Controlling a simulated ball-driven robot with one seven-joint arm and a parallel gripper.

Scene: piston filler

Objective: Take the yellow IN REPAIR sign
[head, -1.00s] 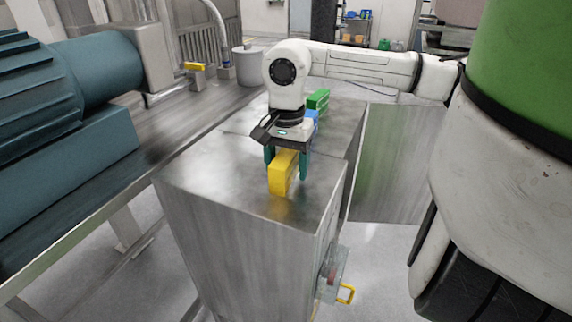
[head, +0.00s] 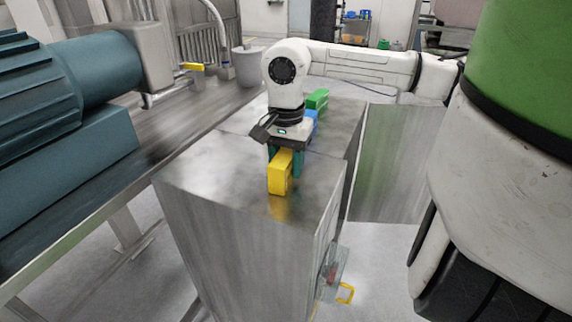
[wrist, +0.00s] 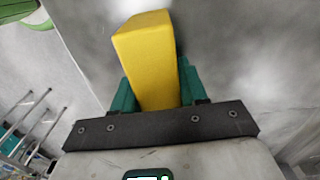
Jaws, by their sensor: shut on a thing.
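The yellow sign (head: 279,174) is a thick block standing on top of a steel cabinet (head: 230,190), near its front end. My gripper (head: 285,165) comes down on it from above, with green fingers on both sides of it. In the wrist view the yellow sign (wrist: 150,62) sits between the two green fingers of my gripper (wrist: 156,85), which are shut on it. I cannot read any lettering on it. Its lower edge appears to touch the cabinet top or be very close to it.
A blue block (head: 312,117) and a green block (head: 317,99) stand behind my gripper on the same cabinet top. A large teal motor (head: 50,100) is at the left. A yellow-handled valve (head: 192,67) stands on the bench (head: 170,125).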

